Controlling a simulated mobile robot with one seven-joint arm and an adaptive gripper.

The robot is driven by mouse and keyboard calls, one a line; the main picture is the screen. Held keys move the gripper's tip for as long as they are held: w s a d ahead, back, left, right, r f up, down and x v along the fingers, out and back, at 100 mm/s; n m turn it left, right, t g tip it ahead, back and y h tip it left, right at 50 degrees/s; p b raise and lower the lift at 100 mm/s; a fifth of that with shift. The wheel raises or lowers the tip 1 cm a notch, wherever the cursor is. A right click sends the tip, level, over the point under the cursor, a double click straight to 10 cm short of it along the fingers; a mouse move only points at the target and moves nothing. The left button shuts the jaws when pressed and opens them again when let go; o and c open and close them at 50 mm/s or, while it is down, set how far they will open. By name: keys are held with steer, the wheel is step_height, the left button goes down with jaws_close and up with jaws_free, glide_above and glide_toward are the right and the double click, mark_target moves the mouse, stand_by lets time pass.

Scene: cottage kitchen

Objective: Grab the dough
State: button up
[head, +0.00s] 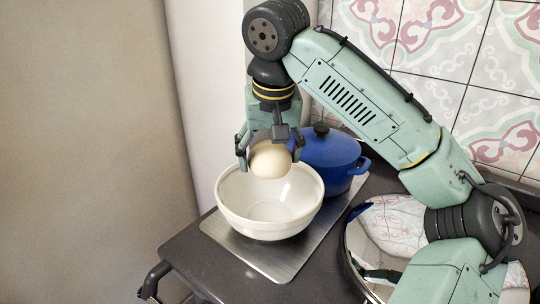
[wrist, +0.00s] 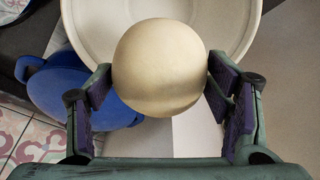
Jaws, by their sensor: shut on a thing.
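The dough is a smooth, pale cream ball (head: 270,160). It also shows large in the middle of the wrist view (wrist: 160,68). My gripper (head: 270,158) points down and is shut on the dough, with one finger on each side of it. The same fingers with purple pads show left and right of the ball in the wrist view (wrist: 160,88). The dough is held above the white bowl (head: 232,212), near its back rim. The visible inside of the bowl looks empty.
The bowl stands on a metal board (head: 272,262) on a dark surface (head: 205,262). A blue lidded pot (head: 325,158) is just behind and right of the bowl. A shiny round pan (head: 395,225) lies to the right. A tiled wall (head: 440,60) is behind.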

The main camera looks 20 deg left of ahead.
steer(key=shift+r+p, duration=0.8)
steer(key=shift+r, duration=0.35)
